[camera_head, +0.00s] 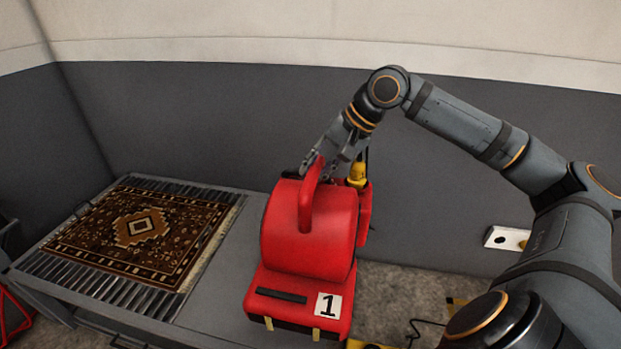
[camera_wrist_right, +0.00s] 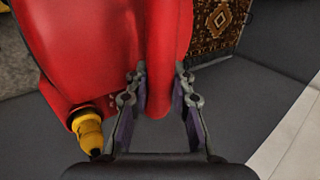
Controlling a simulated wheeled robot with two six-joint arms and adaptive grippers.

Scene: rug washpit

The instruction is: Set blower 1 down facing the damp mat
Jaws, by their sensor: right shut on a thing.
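Blower 1 (camera_head: 310,235) is a red blower with a top handle and a label reading 1. My right gripper (camera_head: 318,172) is shut on its handle. The gripper's fingers (camera_wrist_right: 160,95) also show on both sides of the red handle (camera_wrist_right: 159,88) in the right wrist view. The blower is at the right end of the grey table (camera_head: 226,270); I cannot tell whether it touches the top. The damp mat (camera_head: 140,230), brown and patterned with an ivory medallion, lies flat on the table's slatted left part. My left gripper is not in view.
A yellow plug (camera_head: 357,174) sits at the blower's back. A white wall socket (camera_head: 506,238) is on the grey wall at right. A strip of bare tabletop lies between mat and blower. Something red (camera_head: 14,312) stands at the lower left. A black cable (camera_head: 418,328) lies on the floor.

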